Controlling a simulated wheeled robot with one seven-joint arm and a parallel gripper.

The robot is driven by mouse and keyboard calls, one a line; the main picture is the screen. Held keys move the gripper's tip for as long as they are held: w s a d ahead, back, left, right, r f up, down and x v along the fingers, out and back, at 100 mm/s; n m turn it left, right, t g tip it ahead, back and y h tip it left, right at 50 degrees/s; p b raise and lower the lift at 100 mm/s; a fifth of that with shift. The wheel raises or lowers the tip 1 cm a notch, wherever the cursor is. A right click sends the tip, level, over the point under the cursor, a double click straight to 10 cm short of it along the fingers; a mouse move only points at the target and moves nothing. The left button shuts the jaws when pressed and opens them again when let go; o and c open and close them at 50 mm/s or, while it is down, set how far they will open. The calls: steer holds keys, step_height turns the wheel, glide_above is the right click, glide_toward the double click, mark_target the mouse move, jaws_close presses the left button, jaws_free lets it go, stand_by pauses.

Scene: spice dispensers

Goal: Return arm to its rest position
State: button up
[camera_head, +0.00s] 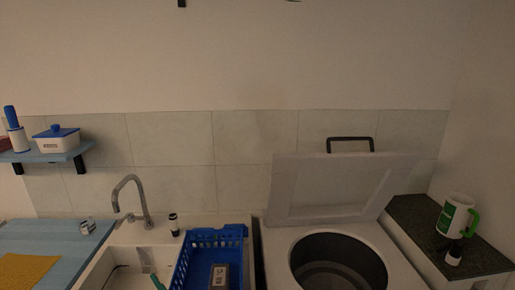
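My gripper and arm do not clearly show in the head camera view. A small dark dispenser with a pale band (174,225) stands on the sink's back rim, right of the faucet. A small dispenser with a black top and white lower part (454,254) stands on the dark counter at the right, in front of a mug.
A top-loading washer with raised lid (335,190) stands right of centre. A blue crate (236,233) holds a dark box. A faucet (133,200) rises left. A shelf (60,154) carries a blue-lidded container (57,142). A white-green mug (455,215) is at right.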

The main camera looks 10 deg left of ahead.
steer(key=s+d+f+m+t+h, duration=0.3)
steer(key=d+f+m+h, duration=0.25)
steer(key=d+f, duration=0.3)
steer(key=s+d+f+m+t+h, duration=0.25)
steer(key=d+f+m+h, duration=0.25)
steer(key=d+f+m, duration=0.4)
steer(key=s+d+f+h, duration=0.2)
steer(key=s+d, duration=0.6)
steer(key=s, duration=0.2)
steer(key=s+d+f+g+h, duration=0.1)
steer(key=s+d+f+h, duration=0.1)
steer(key=s+d, duration=0.7)
steer(key=shift+s+d+n+h, duration=0.25)
steer(key=shift+s+n+h, duration=0.2)
steer(key=shift+s+h, duration=0.5)
steer(key=shift+s, duration=0.2)
